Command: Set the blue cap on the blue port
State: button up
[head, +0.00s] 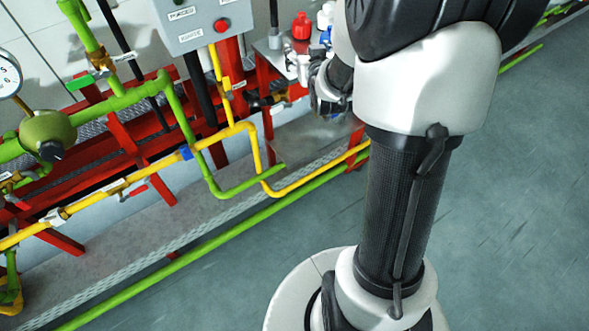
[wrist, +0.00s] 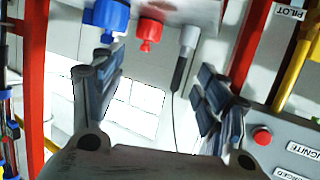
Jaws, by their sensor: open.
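A blue cap (wrist: 107,15) with a narrower end shows at the top of the wrist view, beyond my left finger. In the head view a small blue piece (head: 326,37), perhaps the same cap, is partly hidden by my arm. My gripper (wrist: 160,95) is open in the wrist view, with nothing between its dark fingers. The blue cap is apart from the fingers. In the head view my gripper is near the metal stand, largely covered by my arm. I cannot identify the blue port with certainty; a blue collar (head: 186,152) sits on the yellow pipe.
A red cap (wrist: 150,27) is beside the blue one, with a pale cylinder (wrist: 188,38) to its right. A grey control box (head: 195,22), red frame posts (wrist: 32,80) and green and yellow pipes (head: 240,128) crowd the area. The floor (head: 510,190) is clear at right.

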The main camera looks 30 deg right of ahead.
jog(key=s+a+r+n+g+y, duration=0.1)
jog(key=s+a+r+g+y, duration=0.1)
jog(key=s+a, duration=0.55)
jog(key=s+a+r+n+g+y, duration=0.1)
jog(key=s+a+r+g, duration=0.15)
jog(key=s+a, duration=0.45)
jog(key=s+a+n+g+y, duration=0.1)
jog(key=s+a, duration=0.3)
jog(key=s, duration=0.5)
jog(key=s+a+f+g+y, duration=0.1)
jog(key=s+a+g, duration=0.2)
jog(key=s, duration=0.5)
jog(key=shift+s+a+n, duration=0.35)
jog(key=shift+s+n, duration=0.05)
jog(key=shift+o, duration=0.6)
jog(key=shift+f, duration=0.1)
